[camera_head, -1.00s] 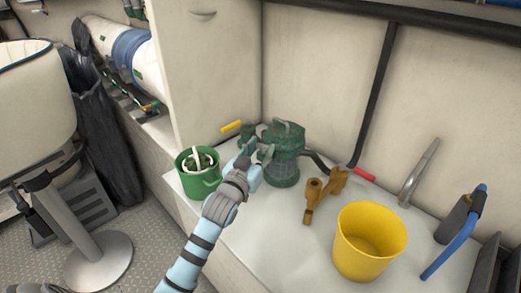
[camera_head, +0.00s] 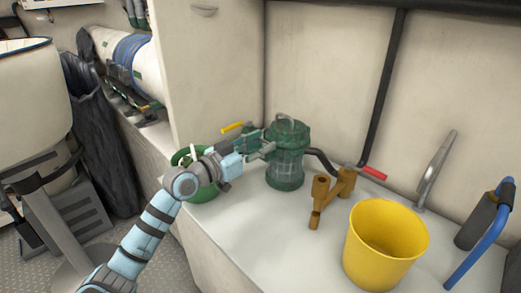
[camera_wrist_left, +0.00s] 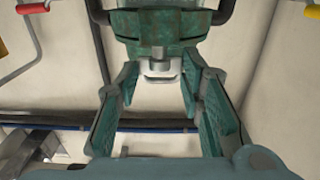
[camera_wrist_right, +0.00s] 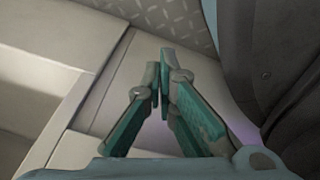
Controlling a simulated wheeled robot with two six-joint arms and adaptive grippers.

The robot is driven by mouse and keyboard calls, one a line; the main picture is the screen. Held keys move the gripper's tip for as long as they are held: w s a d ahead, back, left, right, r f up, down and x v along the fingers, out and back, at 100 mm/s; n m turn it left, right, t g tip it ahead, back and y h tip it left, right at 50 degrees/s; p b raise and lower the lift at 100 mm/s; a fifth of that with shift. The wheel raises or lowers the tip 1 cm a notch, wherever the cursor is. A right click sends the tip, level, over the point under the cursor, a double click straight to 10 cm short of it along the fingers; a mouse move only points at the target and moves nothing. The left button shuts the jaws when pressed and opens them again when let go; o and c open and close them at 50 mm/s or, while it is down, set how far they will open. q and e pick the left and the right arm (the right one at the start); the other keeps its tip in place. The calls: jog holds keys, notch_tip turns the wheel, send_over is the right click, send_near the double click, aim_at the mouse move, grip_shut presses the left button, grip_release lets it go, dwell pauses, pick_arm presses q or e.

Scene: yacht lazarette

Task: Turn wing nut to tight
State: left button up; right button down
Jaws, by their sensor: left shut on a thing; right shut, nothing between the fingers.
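The green strainer (camera_head: 288,157) with a clear ribbed bowl and a hoop on top stands on the white bench. My left gripper (camera_head: 265,146) reaches its left side at upper-body height. In the left wrist view, the fingers (camera_wrist_left: 160,72) are on either side of a small pale grey metal piece (camera_wrist_left: 160,66) below the strainer's green band (camera_wrist_left: 160,30), and are shut on it. It may be the wing nut, but its wings cannot be made out. My right gripper (camera_wrist_right: 164,62) is outside the head view; in its wrist view it is shut and empty.
A yellow lever (camera_head: 233,126) is behind my left gripper. A bronze valve (camera_head: 320,190) with a red handle (camera_head: 373,173) and a yellow bucket (camera_head: 372,262) stand to the right. The bench between them is clear.

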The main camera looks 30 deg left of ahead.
pick_arm(q)
jog(key=shift+f, duration=0.15)
jog(key=o, duration=1.2)
jog(key=shift+c, duration=0.2)
jog(key=shift+s+a, duration=0.15)
jog(key=shift+s, duration=0.15)
jog(key=v, duration=0.7)
